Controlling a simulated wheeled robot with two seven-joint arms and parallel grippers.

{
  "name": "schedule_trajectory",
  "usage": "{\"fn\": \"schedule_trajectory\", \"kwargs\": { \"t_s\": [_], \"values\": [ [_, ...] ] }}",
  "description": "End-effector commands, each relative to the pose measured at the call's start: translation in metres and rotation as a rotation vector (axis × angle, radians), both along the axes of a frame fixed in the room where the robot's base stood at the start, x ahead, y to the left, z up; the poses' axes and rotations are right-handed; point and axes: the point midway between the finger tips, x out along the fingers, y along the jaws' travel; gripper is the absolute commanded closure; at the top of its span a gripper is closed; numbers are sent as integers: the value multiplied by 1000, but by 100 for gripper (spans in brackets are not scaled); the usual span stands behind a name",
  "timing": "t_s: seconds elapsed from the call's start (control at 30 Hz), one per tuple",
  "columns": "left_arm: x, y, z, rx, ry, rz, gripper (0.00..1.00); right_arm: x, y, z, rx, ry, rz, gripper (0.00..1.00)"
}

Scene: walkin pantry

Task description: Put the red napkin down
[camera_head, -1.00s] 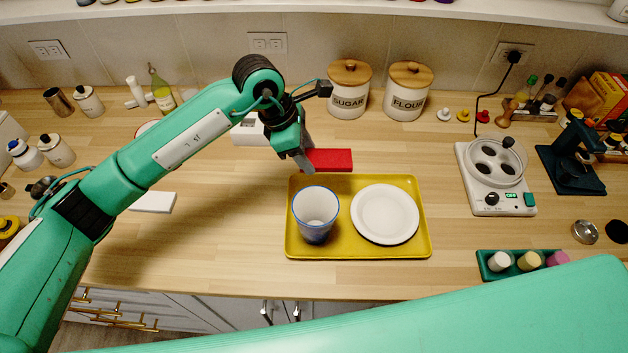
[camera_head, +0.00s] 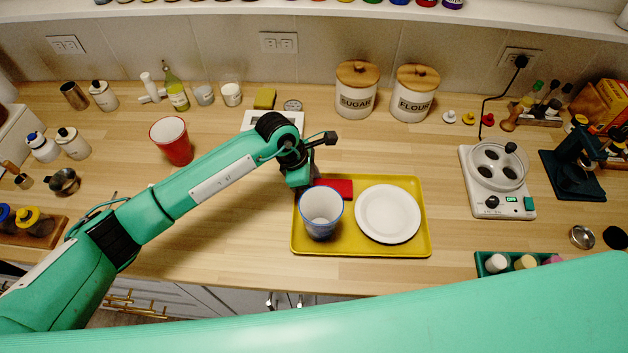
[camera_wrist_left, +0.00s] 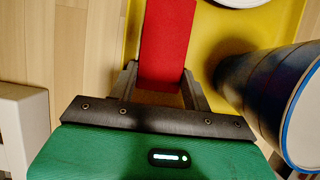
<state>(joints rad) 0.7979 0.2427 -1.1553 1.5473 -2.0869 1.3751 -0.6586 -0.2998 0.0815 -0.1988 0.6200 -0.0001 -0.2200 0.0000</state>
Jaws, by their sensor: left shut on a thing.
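The red napkin (camera_head: 338,187), a flat folded strip, is over the back left part of the yellow tray (camera_head: 412,246). My left gripper (camera_head: 306,187) is shut on its left end, behind the blue-rimmed cup (camera_head: 320,232). In the left wrist view, the napkin (camera_wrist_left: 166,40) runs away from between the fingers (camera_wrist_left: 160,84) over the yellow tray surface. The cup (camera_wrist_left: 268,85) stands close on the right there. I cannot tell whether the napkin touches the tray. A white plate (camera_head: 388,214) lies on the tray's right half. My right gripper is not in view.
Sugar (camera_head: 356,90) and flour (camera_head: 415,92) canisters stand behind the tray. A red cup (camera_head: 171,141) stands to the left. A white egg cooker (camera_head: 495,185) is to the right. The counter (camera_head: 230,240) left of the tray is clear.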

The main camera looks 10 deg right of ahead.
Motion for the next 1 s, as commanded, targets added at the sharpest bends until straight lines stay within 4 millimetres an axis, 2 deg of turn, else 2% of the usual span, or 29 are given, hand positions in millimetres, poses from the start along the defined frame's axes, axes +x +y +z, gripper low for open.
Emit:
{"fn": "schedule_trajectory", "kwargs": {
  "t_s": [0.13,0.17,0.27,0.67,0.7,0.77,1.0],
  "values": [
    [0,0,-4,0,0,0,72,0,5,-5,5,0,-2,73],
    [0,0,-4,0,0,0,49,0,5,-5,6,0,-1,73],
    [0,0,-2,0,0,1,30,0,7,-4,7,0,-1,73],
    [0,0,3,0,0,1,30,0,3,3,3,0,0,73],
    [1,3,5,0,-3,1,30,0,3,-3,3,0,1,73],
    [3,7,13,0,-4,1,30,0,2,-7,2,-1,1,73],
    [6,27,61,0,-6,1,30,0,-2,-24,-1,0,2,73]
  ]
}}
